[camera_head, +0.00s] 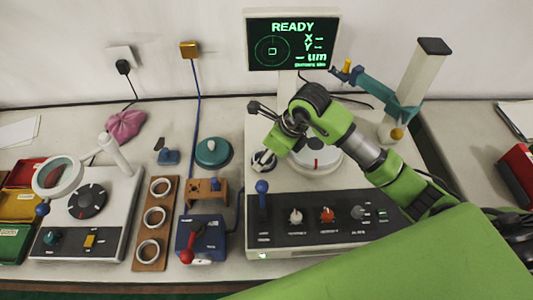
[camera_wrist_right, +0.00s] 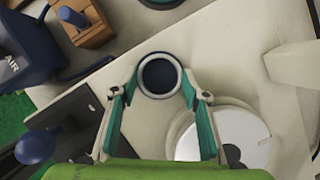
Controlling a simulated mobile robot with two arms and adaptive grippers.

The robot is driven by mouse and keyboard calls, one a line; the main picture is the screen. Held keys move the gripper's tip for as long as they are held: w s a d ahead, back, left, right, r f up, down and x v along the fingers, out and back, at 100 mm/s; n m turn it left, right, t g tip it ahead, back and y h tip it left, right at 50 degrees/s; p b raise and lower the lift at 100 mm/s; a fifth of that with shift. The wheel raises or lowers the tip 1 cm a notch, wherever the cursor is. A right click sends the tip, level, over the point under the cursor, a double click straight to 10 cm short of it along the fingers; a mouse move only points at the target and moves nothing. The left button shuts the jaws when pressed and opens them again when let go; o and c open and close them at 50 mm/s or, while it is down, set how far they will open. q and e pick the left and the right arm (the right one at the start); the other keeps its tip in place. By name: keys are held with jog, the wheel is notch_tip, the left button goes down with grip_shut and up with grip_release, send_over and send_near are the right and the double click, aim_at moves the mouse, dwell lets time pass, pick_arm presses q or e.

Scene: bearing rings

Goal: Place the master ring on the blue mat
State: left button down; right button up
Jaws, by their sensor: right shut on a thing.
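The master ring appears to be the light metal ring (camera_wrist_right: 142,92) in the right wrist view. It sits between the teal fingertips of my right gripper (camera_wrist_right: 160,85), which is shut on it. A dark blue surface (camera_wrist_right: 159,75) fills the ring's opening; I cannot tell whether this is the blue mat. In the head view the ring (camera_head: 263,165) is at the left side of the gauge, under my right gripper (camera_head: 268,148). I cannot tell whether it touches the surface below. No other blue mat is clear. My left gripper is not in view.
The gauge's round plate (camera_wrist_right: 225,138) is close to the right finger. A blue-knobbed lever (camera_head: 262,188) stands in front. The screen (camera_head: 292,40) reads READY. A wooden board (camera_head: 150,256) with several rings, a blue box (camera_head: 202,234) and a teal disc (camera_head: 212,151) lie left.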

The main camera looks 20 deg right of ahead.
jog(key=o, duration=1.2)
jog(key=shift+c, duration=0.2)
jog(key=shift+r, duration=0.1)
jog(key=b+v, duration=0.1)
jog(key=v, duration=1.1)
